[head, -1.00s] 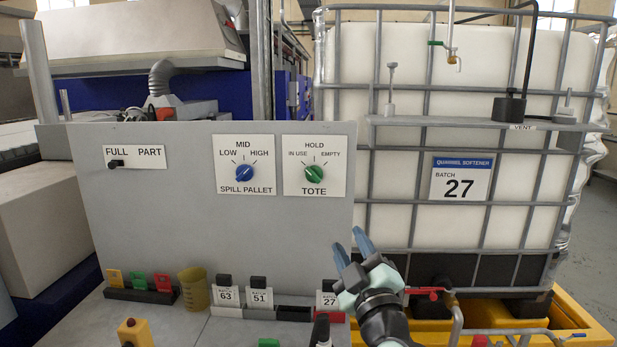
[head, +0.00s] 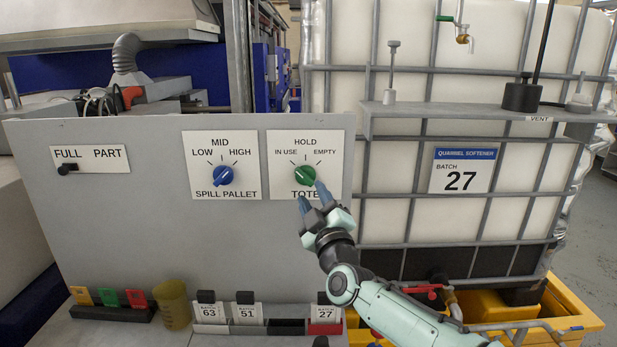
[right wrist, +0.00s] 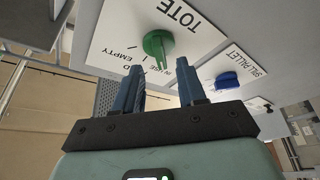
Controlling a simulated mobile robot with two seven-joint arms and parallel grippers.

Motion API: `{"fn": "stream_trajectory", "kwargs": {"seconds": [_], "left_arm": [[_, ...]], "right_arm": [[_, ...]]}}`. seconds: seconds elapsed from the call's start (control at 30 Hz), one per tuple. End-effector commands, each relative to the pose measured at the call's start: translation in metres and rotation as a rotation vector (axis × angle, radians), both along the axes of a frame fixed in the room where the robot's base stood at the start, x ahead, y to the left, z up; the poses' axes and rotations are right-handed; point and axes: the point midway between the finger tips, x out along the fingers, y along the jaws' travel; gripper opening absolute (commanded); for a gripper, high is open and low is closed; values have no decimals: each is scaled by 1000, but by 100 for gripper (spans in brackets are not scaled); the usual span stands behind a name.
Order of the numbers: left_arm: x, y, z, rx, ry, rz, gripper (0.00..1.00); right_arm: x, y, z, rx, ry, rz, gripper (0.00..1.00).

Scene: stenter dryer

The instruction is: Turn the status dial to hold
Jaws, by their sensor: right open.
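The status dial is a green knob (head: 305,179) on the white TOTE plate (head: 340,150), marked IN USE at left, HOLD at top and EMPTY at right. In the right wrist view the green knob (right wrist: 157,45) lies just beyond the gap between my fingertips. Its pale pointer line seems to face the IN USE side; the exact setting is hard to tell. My right gripper (head: 314,196) is open and empty, with blue fingers just below and right of the knob in the head view. The fingers in the right wrist view (right wrist: 160,68) appear apart from it. My left gripper is not in view.
A blue SPILL PALLET dial (head: 223,175) sits left of the green one, and a black FULL/PART switch (head: 68,169) farther left. Batch tags (head: 210,312) and a yellow cup (head: 173,303) stand below the panel. A caged white tank (head: 400,215) stands right of it.

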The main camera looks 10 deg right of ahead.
Motion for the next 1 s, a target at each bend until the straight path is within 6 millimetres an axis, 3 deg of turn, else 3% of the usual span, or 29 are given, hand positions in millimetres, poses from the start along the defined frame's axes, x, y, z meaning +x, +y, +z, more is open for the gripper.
{"fn": "stream_trajectory", "kwargs": {"seconds": [0.03,0.23,0.63,0.67,0.77,1.0], "left_arm": [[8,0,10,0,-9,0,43],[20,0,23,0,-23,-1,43],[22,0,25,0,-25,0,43],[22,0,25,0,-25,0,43],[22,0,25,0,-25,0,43],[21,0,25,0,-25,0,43]], "right_arm": [[11,1,7,-1,-2,-1,40],[35,3,13,0,-3,0,40],[41,3,11,0,0,0,40],[41,3,11,0,0,0,34],[41,3,12,0,0,0,1],[41,4,12,4,-2,0,0]]}}
